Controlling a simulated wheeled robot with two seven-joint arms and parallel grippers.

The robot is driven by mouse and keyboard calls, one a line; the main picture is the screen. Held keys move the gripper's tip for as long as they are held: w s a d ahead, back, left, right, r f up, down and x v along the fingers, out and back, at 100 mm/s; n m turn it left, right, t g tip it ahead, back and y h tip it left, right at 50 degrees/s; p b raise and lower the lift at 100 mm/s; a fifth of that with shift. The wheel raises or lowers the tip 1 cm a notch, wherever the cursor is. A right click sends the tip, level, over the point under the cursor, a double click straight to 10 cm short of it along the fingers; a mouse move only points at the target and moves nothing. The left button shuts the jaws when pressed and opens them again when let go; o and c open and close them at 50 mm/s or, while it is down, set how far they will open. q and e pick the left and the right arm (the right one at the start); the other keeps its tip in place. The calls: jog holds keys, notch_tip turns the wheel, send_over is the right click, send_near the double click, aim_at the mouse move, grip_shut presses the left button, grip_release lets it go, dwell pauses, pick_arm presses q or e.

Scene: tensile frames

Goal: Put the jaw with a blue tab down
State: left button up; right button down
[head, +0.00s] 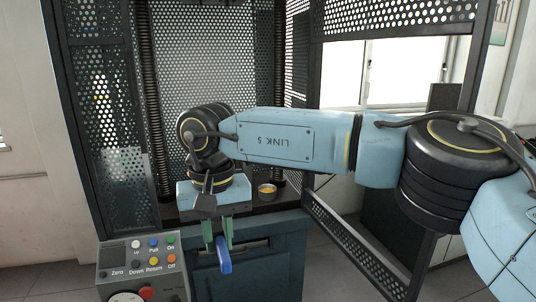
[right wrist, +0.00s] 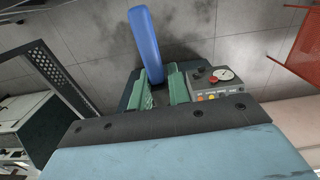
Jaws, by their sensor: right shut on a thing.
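My right gripper (head: 218,240) hangs from the light-blue arm in the head view, its two green fingers pointing down. It is shut on the jaw with a blue tab. The long blue tab (head: 224,258) sticks out below the fingers in front of the machine's base. In the right wrist view the blue tab (right wrist: 144,42) reaches up past the green fingers (right wrist: 162,88). The rest of the jaw is mostly hidden between the fingers. My left gripper is not in view.
The tensile frame has perforated guards (head: 205,50) and a dark base (head: 280,262). A small cup with yellow contents (head: 267,191) stands on its ledge, right of my wrist. A control box (head: 140,270) with coloured buttons is at lower left. An open perforated door (head: 345,245) is at right.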

jog(key=s+d+f+m, duration=0.1)
jog(key=d+f, duration=0.3)
jog(key=d, duration=0.5)
jog(key=s+d+f+m, duration=0.1)
jog(key=d+f, duration=0.3)
jog(key=d, duration=0.6)
jog(key=s+d+f+m, duration=0.1)
jog(key=d+f, duration=0.4)
jog(key=d, duration=0.5)
jog(key=shift+s+m, duration=0.4)
jog(key=shift+s, duration=0.4)
jog(key=shift+a, duration=0.1)
